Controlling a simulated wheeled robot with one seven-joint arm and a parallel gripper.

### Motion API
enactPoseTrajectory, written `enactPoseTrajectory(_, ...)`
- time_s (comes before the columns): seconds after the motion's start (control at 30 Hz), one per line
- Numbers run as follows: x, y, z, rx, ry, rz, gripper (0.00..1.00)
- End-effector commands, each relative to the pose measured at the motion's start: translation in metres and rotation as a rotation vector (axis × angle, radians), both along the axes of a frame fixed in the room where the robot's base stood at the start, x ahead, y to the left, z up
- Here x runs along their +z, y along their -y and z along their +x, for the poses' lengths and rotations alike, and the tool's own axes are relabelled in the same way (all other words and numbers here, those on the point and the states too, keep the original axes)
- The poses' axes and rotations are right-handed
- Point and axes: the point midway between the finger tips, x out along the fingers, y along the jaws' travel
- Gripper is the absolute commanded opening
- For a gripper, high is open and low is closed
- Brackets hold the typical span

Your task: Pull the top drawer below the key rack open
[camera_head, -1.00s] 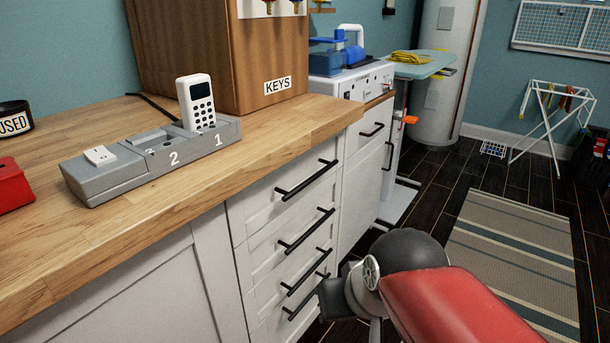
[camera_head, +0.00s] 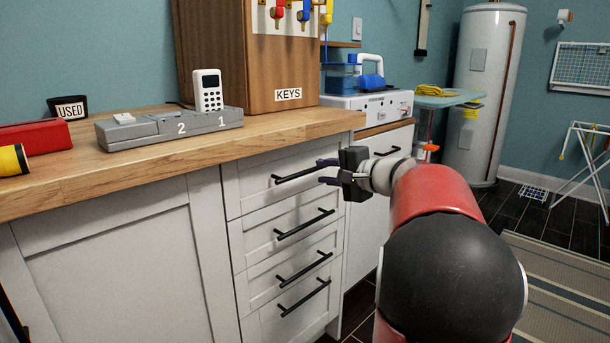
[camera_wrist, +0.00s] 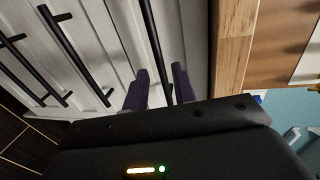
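The key rack (camera_head: 256,75) is a wooden cabinet labelled KEYS on the counter. The top drawer (camera_head: 250,187) below it is white and closed, with a black bar handle (camera_head: 290,178). My gripper (camera_head: 328,172) is at the right end of this handle, its fingers pointing toward the drawer front. In the wrist view my gripper (camera_wrist: 160,88) is open, and the top handle (camera_wrist: 154,48) runs between its two dark purple fingers. A gap shows on the handle's sides; contact cannot be told. The handle's far right end is hidden by the gripper.
Several lower drawers with bar handles (camera_head: 304,224) are closed beneath. The wooden countertop (camera_head: 150,165) overhangs just above the top drawer. A grey charging dock (camera_head: 170,128) stands on it. A white cabinet (camera_head: 372,200) stands to the right.

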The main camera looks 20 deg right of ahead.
Motion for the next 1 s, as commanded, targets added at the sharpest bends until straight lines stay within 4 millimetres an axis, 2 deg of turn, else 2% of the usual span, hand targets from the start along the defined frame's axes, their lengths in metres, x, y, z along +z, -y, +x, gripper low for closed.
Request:
enactPoseTrajectory(0.1,-0.005,-0.008,0.02,0.004,-0.003,0.0,0.27)
enactPoseTrajectory(0.3,-0.009,-0.017,0.043,0.003,-0.002,-0.001,0.27)
enactPoseTrajectory(0.67,-0.011,-0.019,0.05,0.001,-0.002,-0.001,0.27)
enactPoseTrajectory(0.9,-0.011,-0.019,0.049,0.002,-0.002,-0.001,0.0)
enactPoseTrajectory(1.0,-0.011,-0.019,0.049,0.002,-0.002,-0.001,0.0)
